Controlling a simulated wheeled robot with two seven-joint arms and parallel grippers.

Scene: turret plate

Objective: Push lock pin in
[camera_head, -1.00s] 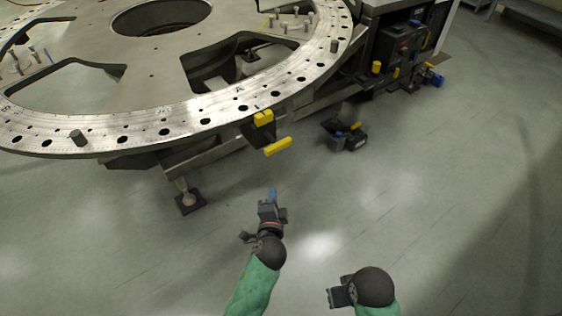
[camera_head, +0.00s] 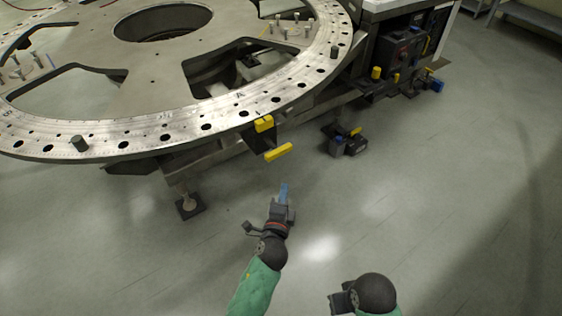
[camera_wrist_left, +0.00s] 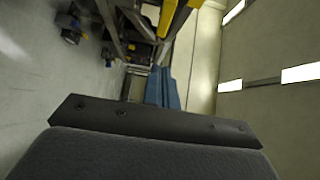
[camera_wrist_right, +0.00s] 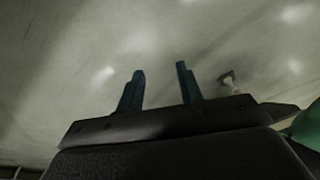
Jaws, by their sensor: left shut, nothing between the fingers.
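The lock pin assembly sits under the near rim of the round turret plate (camera_head: 225,122). It shows a yellow block (camera_head: 264,124) at the rim and a yellow bar (camera_head: 278,152) below it, on a black bracket. The pin itself cannot be told apart. In the left wrist view, yellow parts (camera_wrist_left: 166,18) show at the top, beyond the fingers. My left gripper (camera_head: 284,187) is shut and empty, below the yellow bar and apart from it. Its blue fingers (camera_wrist_left: 162,75) lie together. My right gripper (camera_head: 338,300) is low in the head view; its fingers (camera_wrist_right: 160,72) stand apart, empty.
A support foot (camera_head: 190,205) stands at the left. A dark control cabinet (camera_head: 405,50) stands at the upper right. Open floor lies around my arms.

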